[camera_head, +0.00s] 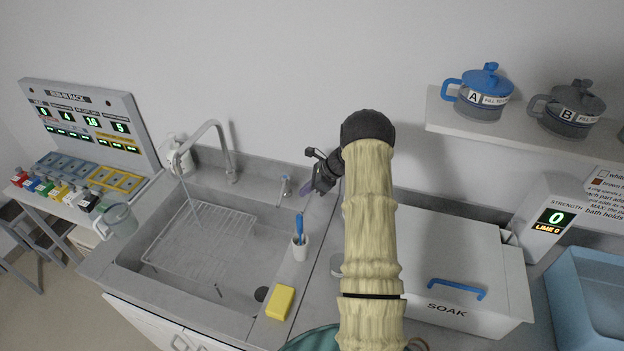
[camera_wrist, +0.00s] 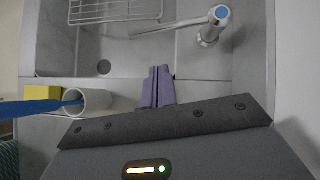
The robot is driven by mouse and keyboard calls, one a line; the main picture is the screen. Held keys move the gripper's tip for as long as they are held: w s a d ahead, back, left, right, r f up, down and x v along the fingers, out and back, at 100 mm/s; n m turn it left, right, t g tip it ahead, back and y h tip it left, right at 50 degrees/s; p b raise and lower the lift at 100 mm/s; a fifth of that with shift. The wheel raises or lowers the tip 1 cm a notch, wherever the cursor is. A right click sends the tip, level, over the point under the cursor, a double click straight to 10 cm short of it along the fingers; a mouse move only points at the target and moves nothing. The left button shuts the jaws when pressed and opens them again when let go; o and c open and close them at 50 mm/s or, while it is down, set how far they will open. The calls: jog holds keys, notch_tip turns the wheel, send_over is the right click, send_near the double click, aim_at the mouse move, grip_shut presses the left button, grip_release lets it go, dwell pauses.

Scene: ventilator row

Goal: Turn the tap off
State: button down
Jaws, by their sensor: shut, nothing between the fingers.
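The tap's grey gooseneck spout (camera_head: 217,140) arches over the left part of the sink. A thin pale line, which looks like running water, drops from its mouth to the basin. The tap handle (camera_head: 283,190) is a small post with a blue cap and a thin lever, on the sink's back right rim. In the wrist view the handle (camera_wrist: 216,18) is at the top, its lever pointing left. My gripper (camera_head: 306,189) is right of the handle, apart from it. Its purple fingers (camera_wrist: 158,75) are shut and empty, below the lever in the wrist view.
A white cup (camera_head: 300,250) with a blue brush (camera_head: 298,224) and a yellow sponge (camera_head: 280,302) stand on the sink's right rim. A wire rack (camera_head: 205,240) lies in the basin. The lidded SOAK box (camera_head: 450,255) is to the right. A wall rises behind.

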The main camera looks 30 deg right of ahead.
aim_at(282, 192)
jog(key=w+a+f+p, duration=0.2)
jog(key=w+a+p, duration=0.1)
jog(key=a, duration=0.1)
jog(key=shift+a+f, duration=0.25)
jog(key=shift+f, duration=0.15)
